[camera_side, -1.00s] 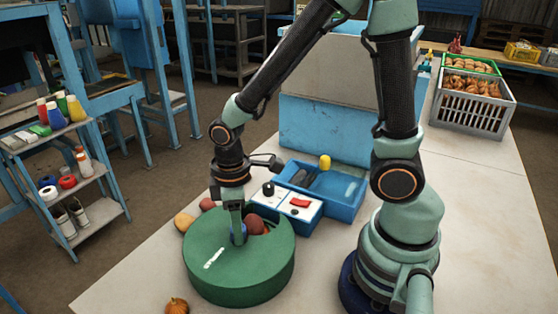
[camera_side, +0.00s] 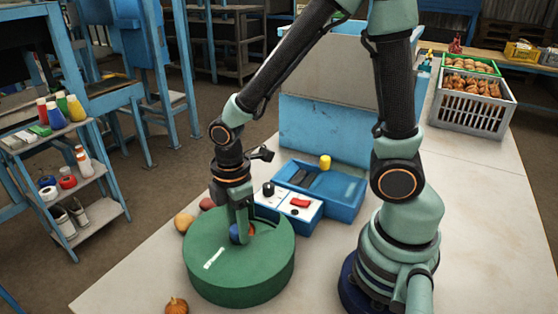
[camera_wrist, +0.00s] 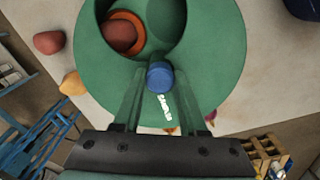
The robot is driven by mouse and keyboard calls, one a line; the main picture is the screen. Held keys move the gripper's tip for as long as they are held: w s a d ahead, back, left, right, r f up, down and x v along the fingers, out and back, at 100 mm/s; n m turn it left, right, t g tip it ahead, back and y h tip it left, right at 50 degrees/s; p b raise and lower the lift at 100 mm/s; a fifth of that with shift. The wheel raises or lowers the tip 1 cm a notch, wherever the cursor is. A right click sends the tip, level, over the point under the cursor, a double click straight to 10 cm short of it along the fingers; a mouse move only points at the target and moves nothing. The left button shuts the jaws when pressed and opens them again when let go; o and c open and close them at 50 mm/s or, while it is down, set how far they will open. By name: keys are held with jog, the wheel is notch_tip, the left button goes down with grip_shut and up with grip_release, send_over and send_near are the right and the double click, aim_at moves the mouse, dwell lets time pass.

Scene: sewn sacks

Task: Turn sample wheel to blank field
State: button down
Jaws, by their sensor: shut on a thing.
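The sample wheel is a low green drum (camera_side: 215,285) on the pale table, with a white mark on its top. A blue knob (camera_wrist: 160,75) stands at its middle. My gripper (camera_wrist: 155,78) points down with its fingers on either side of the knob, shut on it; in the side view my gripper (camera_side: 241,238) partly hides the knob. In the wrist view a rounded opening beyond the knob shows an orange ring (camera_wrist: 137,18) with a red-brown lump (camera_wrist: 118,36) in it, left of centre. The right part of the opening looks plain green.
A blue box (camera_side: 345,190) with a white control panel (camera_side: 300,203) stands just behind the wheel. Reddish and yellow lumps (camera_side: 184,222) lie close to its left, and a small orange one (camera_side: 176,306) lies in front. A grey crate (camera_side: 470,122) stands far right.

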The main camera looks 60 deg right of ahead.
jog(key=shift+n, duration=3.4)
jog(key=shift+c, duration=2.2)
grip_release()
notch_tip(320, 180, up, 12)
jog(key=shift+r, duration=0.1)
